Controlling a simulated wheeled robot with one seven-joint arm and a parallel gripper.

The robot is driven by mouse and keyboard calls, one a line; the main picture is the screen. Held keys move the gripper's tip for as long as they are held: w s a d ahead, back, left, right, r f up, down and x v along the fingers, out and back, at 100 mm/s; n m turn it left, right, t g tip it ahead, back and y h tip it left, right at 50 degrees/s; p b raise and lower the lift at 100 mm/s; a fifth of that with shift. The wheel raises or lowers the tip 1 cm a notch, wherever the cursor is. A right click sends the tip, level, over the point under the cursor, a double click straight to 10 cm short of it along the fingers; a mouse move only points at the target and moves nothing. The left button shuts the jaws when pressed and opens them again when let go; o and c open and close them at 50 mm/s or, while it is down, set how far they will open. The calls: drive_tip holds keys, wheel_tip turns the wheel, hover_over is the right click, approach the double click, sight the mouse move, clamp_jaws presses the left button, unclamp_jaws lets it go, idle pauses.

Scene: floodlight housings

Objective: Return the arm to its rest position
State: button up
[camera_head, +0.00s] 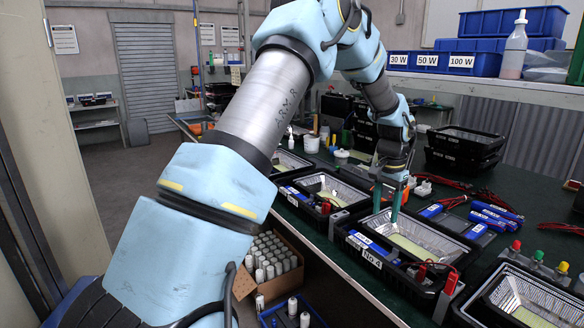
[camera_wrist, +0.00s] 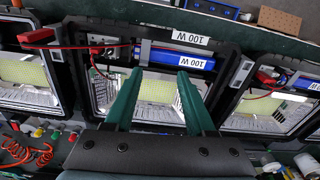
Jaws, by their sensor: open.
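My gripper (camera_head: 387,203) is open, its two green fingers pointing down over a black floodlight housing (camera_head: 408,280) on the green bench. In the wrist view my gripper (camera_wrist: 159,75) has its fingers apart with nothing between them. The housing (camera_wrist: 237,60) under them has a shiny reflector and a pale yellow-green panel, and a blue block marked 100 W (camera_wrist: 170,57) sits along one side of it. I cannot tell whether the fingertips touch the housing. My arm reaches from the lower left across the head view to the bench.
More housings stand beside it, one farther back (camera_head: 322,190) and one nearer (camera_head: 527,300). Blue packs (camera_head: 495,216), red leads (camera_head: 455,201) and coloured terminals (camera_head: 537,257) lie to the right. Stacked black trays (camera_head: 465,143) stand behind. A carton of white cylinders (camera_head: 270,257) is below the bench.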

drive_tip(key=s+a+r+n+t, duration=0.1)
drive_tip(key=s+a+r+n, duration=0.15)
drive_tip(key=a, duration=0.95)
drive_tip(key=s+a+r+n, duration=0.1)
drive_tip(key=a+r+n, duration=0.15)
drive_tip(key=a, duration=0.95)
drive_tip(key=s+a+n, duration=0.5)
drive_tip(key=s+a, duration=0.5)
drive_tip(key=a, duration=0.2)
drive_tip(key=shift+s+a+f, duration=0.25)
drive_tip(key=shift+a+f, duration=0.05)
drive_tip(key=shift+a, duration=0.05)
